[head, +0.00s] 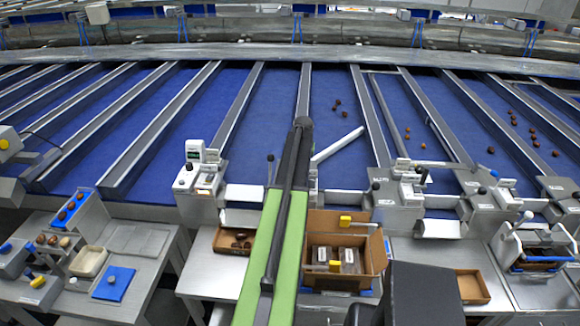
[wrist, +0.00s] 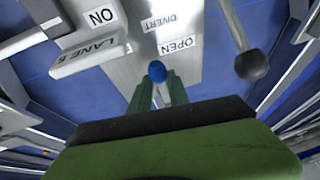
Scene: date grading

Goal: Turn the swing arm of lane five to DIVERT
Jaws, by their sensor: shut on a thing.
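In the wrist view a white plate reads LANE 5 (wrist: 88,55) and ON, upside down. Beside it are a DIVERT label (wrist: 159,22) and an OPEN label (wrist: 175,45) on a grey metal plate. My gripper (wrist: 157,84) has its green fingers shut on a small blue knob (wrist: 157,71), just below the OPEN label in the picture. In the head view a pale bar (head: 337,144) lies slantwise across a blue lane, right of my green arm. My arm hides the gripper, the knob and the bar's near end there.
A lever with a black ball (wrist: 251,65) stands right of my gripper in the wrist view. In the head view, a cardboard box (head: 318,218) stands right of my arm. Several dates (head: 337,104) lie up the lane. Metal rails (head: 304,92) divide the lanes.

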